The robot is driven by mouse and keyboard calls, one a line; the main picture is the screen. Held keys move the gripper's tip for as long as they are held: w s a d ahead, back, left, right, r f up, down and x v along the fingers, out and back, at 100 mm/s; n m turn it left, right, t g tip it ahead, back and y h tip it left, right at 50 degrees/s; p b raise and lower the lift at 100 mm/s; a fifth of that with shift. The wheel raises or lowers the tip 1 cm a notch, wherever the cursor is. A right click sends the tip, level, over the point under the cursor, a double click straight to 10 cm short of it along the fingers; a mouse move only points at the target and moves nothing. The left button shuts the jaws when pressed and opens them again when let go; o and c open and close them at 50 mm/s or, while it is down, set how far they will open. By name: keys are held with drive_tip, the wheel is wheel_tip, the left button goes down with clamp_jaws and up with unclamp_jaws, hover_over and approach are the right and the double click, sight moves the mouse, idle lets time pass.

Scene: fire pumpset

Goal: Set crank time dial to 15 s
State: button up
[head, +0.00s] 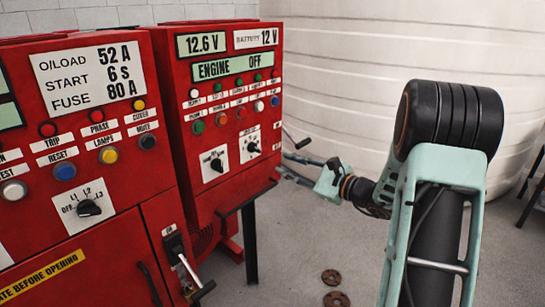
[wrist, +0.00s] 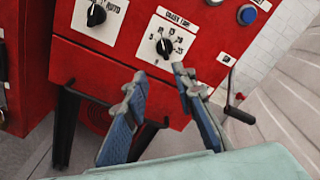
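The crank time dial (wrist: 164,47) is a black knob on a white plate on the red panel, under a label that reads roughly "CRANK TIM". In the wrist view its white pointer line points roughly upward in the picture. The scale numbers around it are too small to read surely. In the head view the dial (head: 253,147) is the right one of two knobs low on the far cabinet. My gripper (wrist: 157,82) is open and empty, its fingers apart below the dial in the wrist view, not touching it. In the head view my gripper (head: 297,160) is right of the cabinet.
A second selector knob marked AUTO (wrist: 97,15) sits left of the dial. A blue button (wrist: 247,14) lies above right. A crank-like lever (wrist: 238,112) sticks out at the cabinet's right side. The near red cabinet (head: 100,180) stands left; a big pale tank (head: 345,80) stands behind.

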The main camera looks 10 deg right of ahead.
sight(258, 149)
drive_tip(key=shift+t, duration=0.3)
drive_tip(key=x, duration=1)
drive_tip(key=shift+w+a+r, duration=0.2)
drive_tip(key=shift+w+r, duration=0.05)
drive_tip(key=shift+r, duration=0.1)
clamp_jaws()
